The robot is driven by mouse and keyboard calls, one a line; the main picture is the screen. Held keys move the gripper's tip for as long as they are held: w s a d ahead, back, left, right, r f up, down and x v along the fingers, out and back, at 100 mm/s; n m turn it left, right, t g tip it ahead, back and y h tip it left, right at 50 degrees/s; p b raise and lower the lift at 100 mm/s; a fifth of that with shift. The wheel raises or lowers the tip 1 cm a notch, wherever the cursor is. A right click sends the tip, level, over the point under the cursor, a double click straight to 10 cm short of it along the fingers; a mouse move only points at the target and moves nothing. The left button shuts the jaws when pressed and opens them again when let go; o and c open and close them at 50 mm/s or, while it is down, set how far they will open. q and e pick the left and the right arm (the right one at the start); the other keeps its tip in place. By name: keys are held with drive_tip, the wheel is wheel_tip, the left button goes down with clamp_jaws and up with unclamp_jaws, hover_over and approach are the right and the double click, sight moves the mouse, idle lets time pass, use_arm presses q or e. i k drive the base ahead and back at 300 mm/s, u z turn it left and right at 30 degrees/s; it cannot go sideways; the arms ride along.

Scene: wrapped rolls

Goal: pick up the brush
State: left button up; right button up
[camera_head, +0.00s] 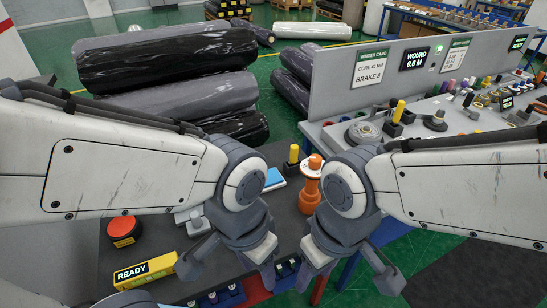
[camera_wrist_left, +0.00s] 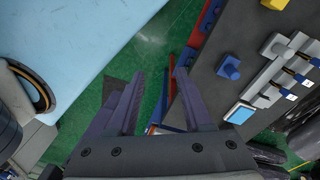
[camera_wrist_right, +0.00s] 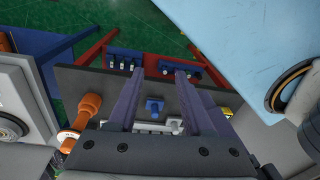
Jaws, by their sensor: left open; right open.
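I cannot make out a brush for certain in any view. An orange spool-shaped piece (camera_head: 310,183) stands upright on the dark bench between my arms; it also shows at the left of the right wrist view (camera_wrist_right: 86,108). My left gripper (camera_head: 228,272) is open and empty above the front of the bench, and its fingers show apart in the left wrist view (camera_wrist_left: 158,75). My right gripper (camera_head: 348,280) is open and empty near the bench's right front edge; its fingers show apart in the right wrist view (camera_wrist_right: 160,72). My arms hide part of the bench.
A red button (camera_head: 124,229) and a yellow READY box (camera_head: 146,270) are at the bench's left. A yellow post (camera_head: 293,156) and a blue-white flat item (camera_head: 274,179) stand behind. A blue knob (camera_wrist_right: 154,105) shows below my right gripper. Wrapped rolls (camera_head: 165,60) lie beyond.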

sight(293, 154)
drive_tip(key=i, duration=0.45)
drive_tip(key=u, duration=0.25)
drive_tip(key=k, duration=0.6)
drive_tip(key=u, duration=0.55)
drive_tip(key=k, duration=0.6)
drive_tip(key=z, duration=0.75)
drive_tip(key=i, duration=1.7)
drive_tip(key=u, duration=0.55)
